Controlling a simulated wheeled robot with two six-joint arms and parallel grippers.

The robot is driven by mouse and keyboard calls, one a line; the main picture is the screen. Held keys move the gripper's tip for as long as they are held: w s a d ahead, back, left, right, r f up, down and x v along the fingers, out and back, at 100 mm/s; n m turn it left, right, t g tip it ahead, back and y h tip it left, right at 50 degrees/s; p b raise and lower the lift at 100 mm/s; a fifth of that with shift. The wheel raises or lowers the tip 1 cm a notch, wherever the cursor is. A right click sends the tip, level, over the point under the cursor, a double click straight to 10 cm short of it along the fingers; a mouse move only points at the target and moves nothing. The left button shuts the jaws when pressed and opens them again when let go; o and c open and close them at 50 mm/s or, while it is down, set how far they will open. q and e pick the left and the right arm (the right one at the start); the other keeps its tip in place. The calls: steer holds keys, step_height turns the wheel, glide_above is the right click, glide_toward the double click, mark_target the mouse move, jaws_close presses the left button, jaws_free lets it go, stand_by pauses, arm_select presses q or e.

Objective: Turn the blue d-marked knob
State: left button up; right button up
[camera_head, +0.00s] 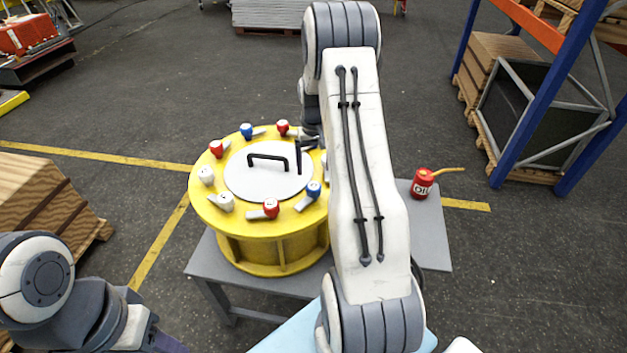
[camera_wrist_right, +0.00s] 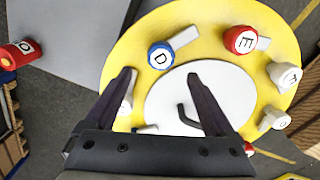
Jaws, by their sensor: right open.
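The blue D-marked knob (camera_head: 314,189) sits on the right front of the round yellow drum's rim (camera_head: 283,229). In the right wrist view the knob (camera_wrist_right: 159,56) lies just beyond and between my fingertips, its grey lever pointing toward the upper right. My right gripper (camera_head: 304,158) is open and empty above the right side of the drum's white lid. In the right wrist view its two dark fingers (camera_wrist_right: 160,73) are spread apart, with no visible contact with the knob.
The red E-marked knob (camera_wrist_right: 240,40) is beside the D knob. Several red, white and blue knobs ring the rim. A black handle (camera_head: 268,158) stands on the lid. A red oil can (camera_head: 422,184) stands on the grey table (camera_head: 432,240) to the right.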

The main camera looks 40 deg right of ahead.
mark_target(314, 185)
step_height(314, 185, down, 7)
steer(key=p, duration=0.2)
steer(key=shift+f+p, duration=0.1)
steer(key=shift+p, duration=0.2)
steer(key=shift+f, duration=0.7)
steer(key=c, duration=1.4)
